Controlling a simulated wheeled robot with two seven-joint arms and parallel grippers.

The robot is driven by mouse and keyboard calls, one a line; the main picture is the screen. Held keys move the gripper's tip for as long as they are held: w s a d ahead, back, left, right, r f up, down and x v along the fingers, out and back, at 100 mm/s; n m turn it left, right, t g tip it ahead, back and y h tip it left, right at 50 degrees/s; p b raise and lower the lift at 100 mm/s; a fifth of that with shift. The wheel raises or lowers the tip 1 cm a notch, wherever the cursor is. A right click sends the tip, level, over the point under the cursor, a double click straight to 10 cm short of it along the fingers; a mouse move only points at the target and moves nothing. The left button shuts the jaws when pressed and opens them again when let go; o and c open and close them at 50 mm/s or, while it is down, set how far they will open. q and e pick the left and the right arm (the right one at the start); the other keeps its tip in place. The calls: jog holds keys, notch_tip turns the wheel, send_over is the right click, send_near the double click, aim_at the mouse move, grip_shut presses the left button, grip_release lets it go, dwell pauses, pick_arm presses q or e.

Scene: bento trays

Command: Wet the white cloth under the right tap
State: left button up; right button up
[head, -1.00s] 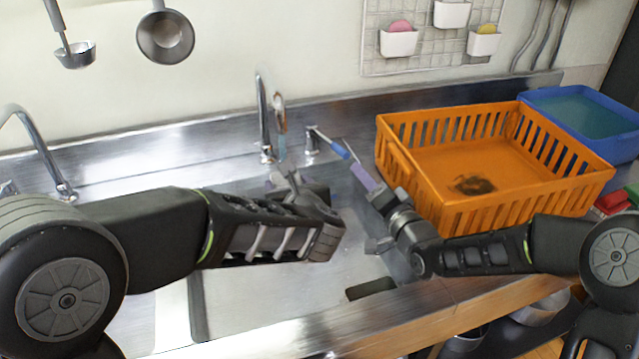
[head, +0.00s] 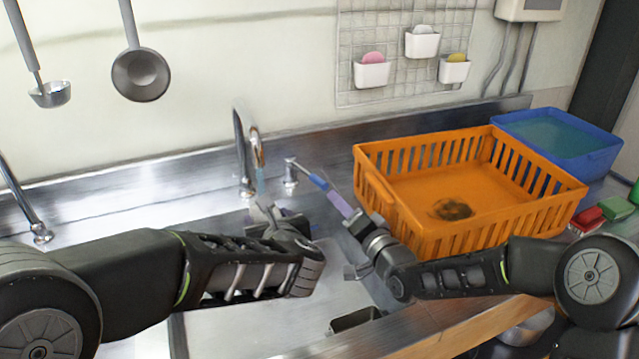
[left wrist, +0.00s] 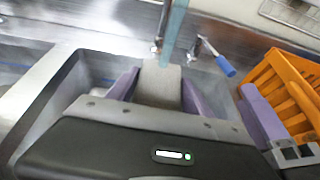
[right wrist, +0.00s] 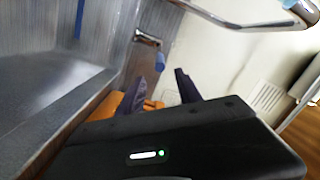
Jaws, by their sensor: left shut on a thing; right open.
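The right tap (head: 241,155) is a curved metal spout, with a bluish stream of water (head: 260,180) below it. My left gripper (head: 268,214) is just under that tap. In the left wrist view its purple fingers are shut on the pale grey-white cloth (left wrist: 159,82), and the stream (left wrist: 172,38) comes down to the cloth's far edge. In the head view the cloth is hard to make out behind the gripper. The blue-handled tap lever (head: 318,181) is beside my right gripper (right wrist: 162,84), which is open and empty. I cannot tell whether they touch.
An orange basket (head: 470,224) with a dark patch inside stands right of the sink, close to my right gripper. A blue water-filled tub (head: 560,150) is behind it. Another tap (head: 22,205) is at the left. The sink basin (head: 240,325) lies below my grippers.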

aim_at(320, 183)
jog(key=x, duration=1.1)
jog(key=shift+s, duration=0.1)
grip_shut()
dwell(1.1)
